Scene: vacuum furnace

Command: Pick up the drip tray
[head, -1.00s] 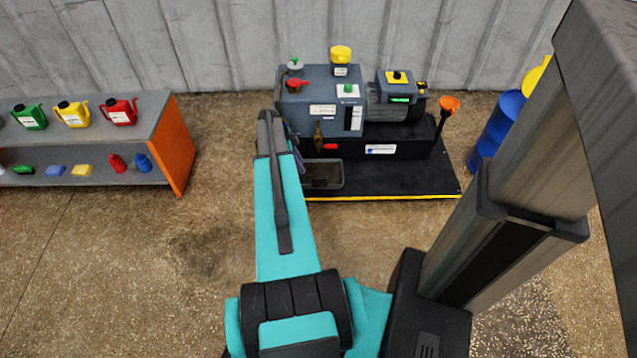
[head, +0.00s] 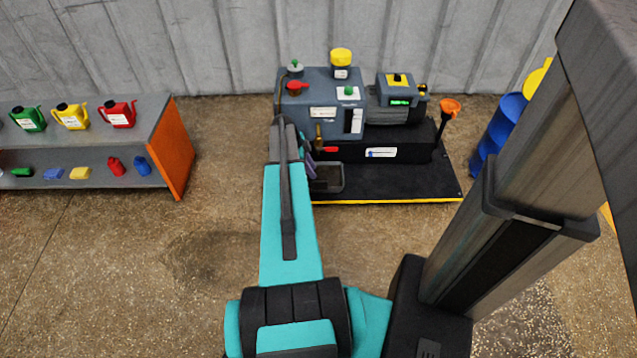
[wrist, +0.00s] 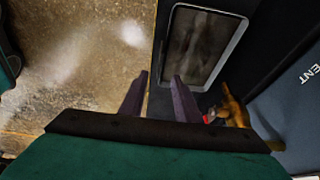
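The drip tray (head: 328,178) is a dark, shallow rectangular tray with a grey rim. It lies on the black base plate of the pump unit, at its left end, and my arm hides part of its left side. In the wrist view the tray (wrist: 202,46) is ahead of and to the right of the fingers. My gripper (wrist: 160,88) has two purple fingers, spread apart with nothing between them. The right finger's tip is close to the tray's near left corner; I cannot tell whether it touches. In the head view my gripper (head: 309,160) is mostly hidden by my arm.
The grey pump unit (head: 318,104) stands behind the tray. A brass drain valve (wrist: 232,108) with a red part is close right of the fingers. A shelf (head: 170,145) with jugs stands left, a blue drum (head: 495,133) right. The floor in front is clear.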

